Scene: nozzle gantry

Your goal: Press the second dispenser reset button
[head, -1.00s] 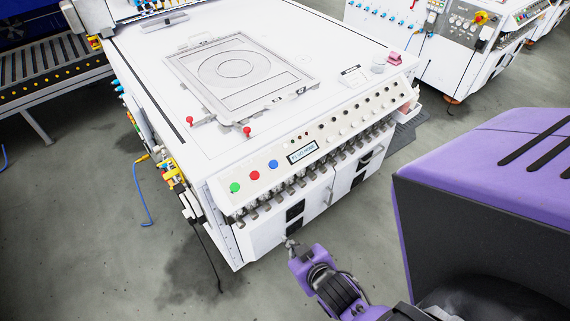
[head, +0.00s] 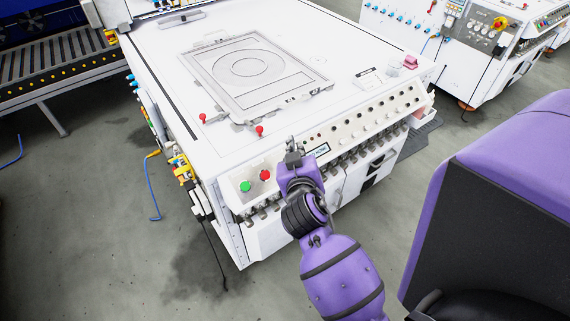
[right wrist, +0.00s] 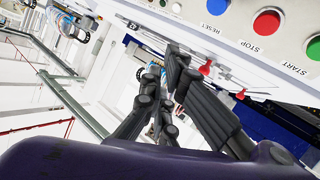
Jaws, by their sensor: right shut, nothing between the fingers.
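The white machine's front panel (head: 348,131) carries a row of small dark round buttons (head: 361,119); none has a readable label, so I cannot tell which is the second dispenser's reset. A green button (head: 245,186) and a red button (head: 265,175) sit at its left end. In the right wrist view the blue button (right wrist: 217,6) is marked RESET, beside red STOP (right wrist: 267,22) and green START (right wrist: 314,47). My right gripper (head: 293,148) is shut and empty in front of the panel, hiding the blue button and part of the display in the head view. My left gripper is out of view.
Several dispenser nozzles (head: 370,140) stick out below the panel. Two red knobs (head: 203,117) (head: 259,130) stand on the machine's top, beside a framed plate (head: 256,75). A roller conveyor (head: 52,62) stands at left. Grey floor is free in front.

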